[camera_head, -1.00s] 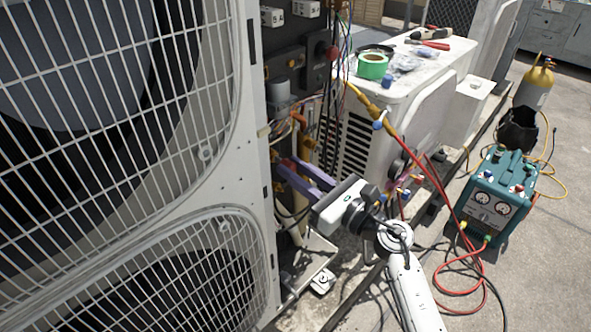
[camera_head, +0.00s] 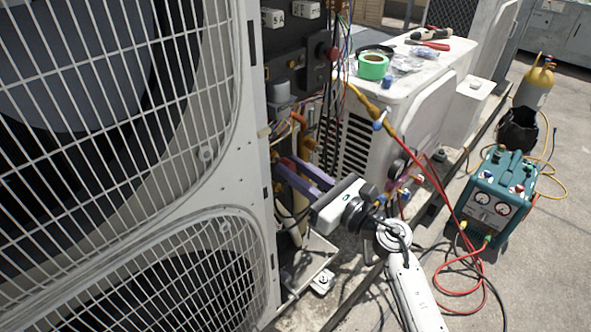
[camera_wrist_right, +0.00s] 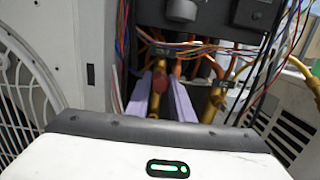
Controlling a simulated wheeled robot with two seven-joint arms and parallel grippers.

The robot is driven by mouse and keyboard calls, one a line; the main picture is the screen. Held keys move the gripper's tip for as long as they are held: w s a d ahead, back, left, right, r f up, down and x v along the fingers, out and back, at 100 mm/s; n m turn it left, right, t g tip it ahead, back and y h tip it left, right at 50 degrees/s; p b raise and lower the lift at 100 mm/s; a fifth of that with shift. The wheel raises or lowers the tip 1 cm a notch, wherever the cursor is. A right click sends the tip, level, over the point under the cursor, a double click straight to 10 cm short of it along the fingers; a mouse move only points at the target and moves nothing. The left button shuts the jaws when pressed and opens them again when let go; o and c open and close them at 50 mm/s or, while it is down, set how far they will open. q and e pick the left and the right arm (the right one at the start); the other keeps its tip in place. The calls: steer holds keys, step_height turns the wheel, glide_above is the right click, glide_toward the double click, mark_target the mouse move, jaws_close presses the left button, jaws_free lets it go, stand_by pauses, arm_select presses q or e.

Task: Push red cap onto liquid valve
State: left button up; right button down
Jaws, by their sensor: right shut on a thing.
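My right gripper (camera_head: 285,169) reaches in from the lower right, with its two long purple fingers inside the open service bay of the large condenser. In the right wrist view, the fingers (camera_wrist_right: 161,84) are shut on the red cap (camera_wrist_right: 160,78), which sits between their far ends. A brass valve body (camera_wrist_right: 155,104) shows between the fingers, close to the cap. I cannot tell whether the cap is seated on the liquid valve or only touching it. In the head view the cap is mostly hidden by the fingers. My left gripper is not in view.
The condenser's fan grille (camera_head: 120,120) fills the left side. Copper pipes (camera_wrist_right: 215,92) and loose coloured wires (camera_wrist_right: 200,48) crowd the bay. A second white unit (camera_head: 425,110) stands behind, with tape and tools on top. A teal recovery machine (camera_head: 495,195) and red hoses are at the right.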

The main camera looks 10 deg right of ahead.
steer(key=shift+x, duration=1.3)
stand_by(0.9)
steer(key=c, duration=1.5)
jaws_free()
steer(key=shift+f, duration=0.1)
steer(key=shift+o, duration=0.2)
